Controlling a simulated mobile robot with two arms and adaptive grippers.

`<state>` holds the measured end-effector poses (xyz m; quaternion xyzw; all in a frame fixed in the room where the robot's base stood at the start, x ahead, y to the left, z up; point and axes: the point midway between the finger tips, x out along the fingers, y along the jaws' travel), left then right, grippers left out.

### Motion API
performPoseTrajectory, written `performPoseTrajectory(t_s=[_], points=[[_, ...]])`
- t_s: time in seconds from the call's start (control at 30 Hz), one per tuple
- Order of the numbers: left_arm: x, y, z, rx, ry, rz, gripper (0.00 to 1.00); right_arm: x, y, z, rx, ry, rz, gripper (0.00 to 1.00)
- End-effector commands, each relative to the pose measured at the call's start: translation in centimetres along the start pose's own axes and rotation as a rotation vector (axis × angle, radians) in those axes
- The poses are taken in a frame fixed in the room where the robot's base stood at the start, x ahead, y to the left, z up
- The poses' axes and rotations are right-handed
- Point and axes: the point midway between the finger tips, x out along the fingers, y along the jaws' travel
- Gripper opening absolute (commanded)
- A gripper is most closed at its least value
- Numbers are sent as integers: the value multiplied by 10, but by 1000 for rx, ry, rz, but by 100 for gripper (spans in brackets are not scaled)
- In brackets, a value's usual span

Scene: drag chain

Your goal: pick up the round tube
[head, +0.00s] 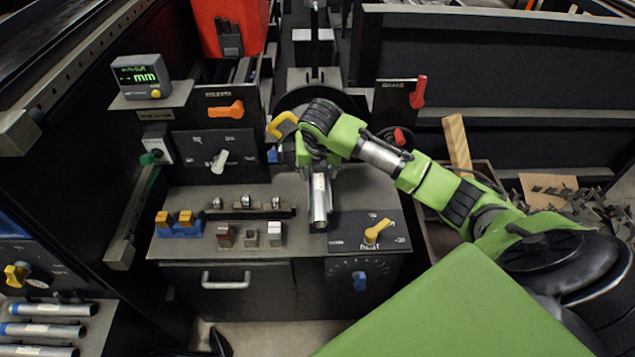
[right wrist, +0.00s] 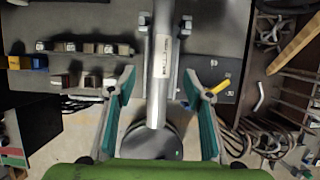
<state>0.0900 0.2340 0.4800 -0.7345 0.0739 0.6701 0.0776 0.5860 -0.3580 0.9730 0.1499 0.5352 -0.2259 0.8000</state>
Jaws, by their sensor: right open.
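A round silver tube (head: 319,203) with a small printed label lies on the dark machine top, its near end pointing toward me. In the right wrist view the tube (right wrist: 160,65) runs down the middle of the picture, between my right gripper's teal-padded fingers (right wrist: 160,76). The fingers stand apart with a clear gap on both sides of it. In the head view my right gripper (head: 319,172) is over the far part of the tube and hides it. My left gripper is not in view.
Small blocks and fittings (head: 246,206) sit left of the tube. A yellow-handled switch (head: 377,231) is at right. More tubes (head: 42,330) lie at bottom left. A wooden plank (head: 456,140) and metal brackets (head: 590,200) are at right. A small display (head: 141,77) stands at upper left.

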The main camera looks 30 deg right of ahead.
Motion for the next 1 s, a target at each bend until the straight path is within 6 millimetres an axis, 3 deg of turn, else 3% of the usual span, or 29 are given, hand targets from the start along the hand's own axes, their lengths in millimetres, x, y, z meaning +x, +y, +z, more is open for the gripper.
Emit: performPoseTrajectory(t_s=[0.1,0.37,0.7,1.0], points=[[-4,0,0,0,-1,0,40,17,0,-1,2,4,0,47],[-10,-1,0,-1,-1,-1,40,34,0,1,3,3,1,47],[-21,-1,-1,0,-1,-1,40,75,0,3,2,1,1,47],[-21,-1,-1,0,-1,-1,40,79,-1,3,1,0,1,44]])
